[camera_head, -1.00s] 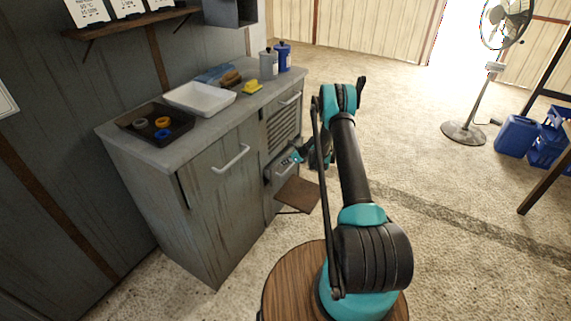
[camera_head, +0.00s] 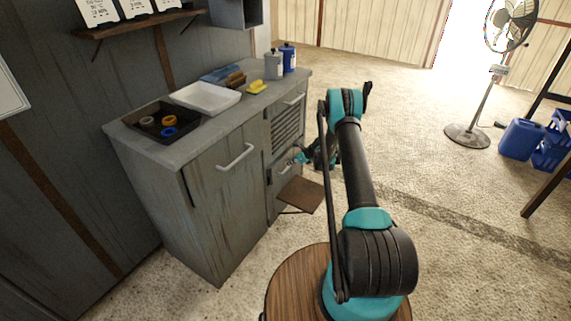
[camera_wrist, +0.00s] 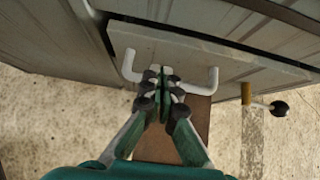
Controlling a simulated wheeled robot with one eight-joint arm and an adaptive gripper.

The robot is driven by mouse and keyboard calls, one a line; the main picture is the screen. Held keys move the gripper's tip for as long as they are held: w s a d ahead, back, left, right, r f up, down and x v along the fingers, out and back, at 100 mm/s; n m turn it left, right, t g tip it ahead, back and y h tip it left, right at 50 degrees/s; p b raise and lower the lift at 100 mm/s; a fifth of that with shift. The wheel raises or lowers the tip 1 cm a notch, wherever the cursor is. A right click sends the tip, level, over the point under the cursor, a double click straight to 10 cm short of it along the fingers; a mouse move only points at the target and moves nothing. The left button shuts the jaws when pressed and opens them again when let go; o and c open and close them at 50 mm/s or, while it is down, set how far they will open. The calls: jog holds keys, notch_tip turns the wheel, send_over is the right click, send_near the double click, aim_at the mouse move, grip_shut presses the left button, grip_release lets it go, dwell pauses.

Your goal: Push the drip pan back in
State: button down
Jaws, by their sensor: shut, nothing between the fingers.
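The drip pan (camera_head: 285,174) appears to be the low grey drawer-like unit in the front of the cabinet. In the wrist view its grey front panel (camera_wrist: 205,50) carries a white bent handle (camera_wrist: 129,67). A dark gap shows along the panel's upper edge; how far the pan stands out is hard to judge. My gripper (camera_wrist: 162,80) is shut and empty, its fingertips at the panel between the two ends of the handle. I cannot tell whether they touch it. In the head view my gripper (camera_head: 297,157) is small and partly hidden by my arm.
A brown flat board (camera_head: 302,194) stands low in front of the pan. A brass rod with a black ball (camera_wrist: 280,108) sticks out at right. The grey cabinet (camera_head: 215,215) carries a white tray (camera_head: 205,98) and bottles (camera_head: 288,58).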

jog(key=v, duration=1)
jog(key=s+r+n+g+h, duration=0.1)
jog(key=s+r+n+h, duration=0.3)
jog(key=s+r+n, duration=1.35)
jog(key=s+d+r+n+h, duration=0.1)
jog(key=s+r+n, duration=0.1)
jog(key=s, duration=0.8)
jog(key=s+d+r+n+h, duration=0.1)
jog(key=s+r+n, duration=0.1)
jog(key=s, duration=0.9)
jog(key=s+d+r+n+h, duration=0.1)
jog(key=s+r+n, duration=0.2)
jog(key=s, duration=0.8)
jog(key=shift+d, duration=0.4)
jog(key=shift+n, duration=0.25)
